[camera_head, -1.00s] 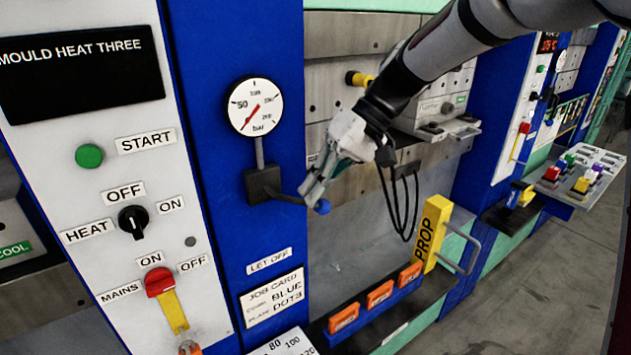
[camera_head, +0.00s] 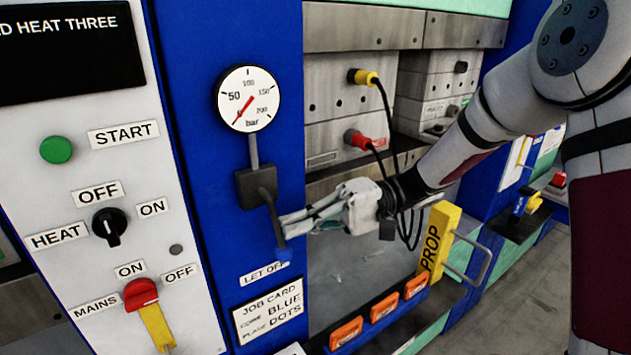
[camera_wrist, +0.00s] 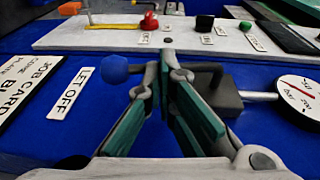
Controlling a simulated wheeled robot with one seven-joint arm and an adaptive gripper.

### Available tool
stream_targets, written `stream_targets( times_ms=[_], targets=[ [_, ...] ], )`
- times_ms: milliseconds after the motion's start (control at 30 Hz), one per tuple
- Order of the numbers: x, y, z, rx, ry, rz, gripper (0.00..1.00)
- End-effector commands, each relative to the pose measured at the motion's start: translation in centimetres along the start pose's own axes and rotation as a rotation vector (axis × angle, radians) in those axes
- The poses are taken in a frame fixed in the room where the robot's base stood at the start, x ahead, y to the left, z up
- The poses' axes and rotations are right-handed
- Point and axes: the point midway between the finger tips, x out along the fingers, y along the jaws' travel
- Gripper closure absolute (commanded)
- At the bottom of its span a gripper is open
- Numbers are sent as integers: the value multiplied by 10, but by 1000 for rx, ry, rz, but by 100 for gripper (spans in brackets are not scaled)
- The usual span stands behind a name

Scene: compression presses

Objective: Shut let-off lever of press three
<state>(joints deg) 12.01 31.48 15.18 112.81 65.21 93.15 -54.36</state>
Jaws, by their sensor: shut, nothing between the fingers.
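The let-off lever of press three has a dark block (camera_head: 256,186) below the gauge, a dark bent arm and a blue ball knob (camera_head: 284,254). The arm slants steeply down, with the knob just above the LET OFF label (camera_head: 264,272). My gripper (camera_head: 284,226) is shut and empty, its fingertips at the lever's arm just above the knob, on its right. In the wrist view the closed fingertips (camera_wrist: 166,62) overlap the arm between the blue knob (camera_wrist: 114,69) and the block (camera_wrist: 225,96). I cannot tell whether they press on it.
The gauge (camera_head: 247,98) has its red needle at the low end. A control panel with a green START button (camera_head: 57,149) and a red mains switch (camera_head: 141,294) is at left. A yellow PROP (camera_head: 437,240) and orange blocks (camera_head: 384,308) sit right of and below my gripper.

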Motion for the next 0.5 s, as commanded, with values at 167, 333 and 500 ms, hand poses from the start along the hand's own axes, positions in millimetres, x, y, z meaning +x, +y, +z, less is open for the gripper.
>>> stream_targets(
  times_ms=[167, 333, 500],
  targets=[
    [6, 2, 1, -2, -1, 3, 100],
    [8, 3, 2, -1, 0, 5, 100],
    [9, 4, 2, -1, 0, 6, 100]
  ],
)
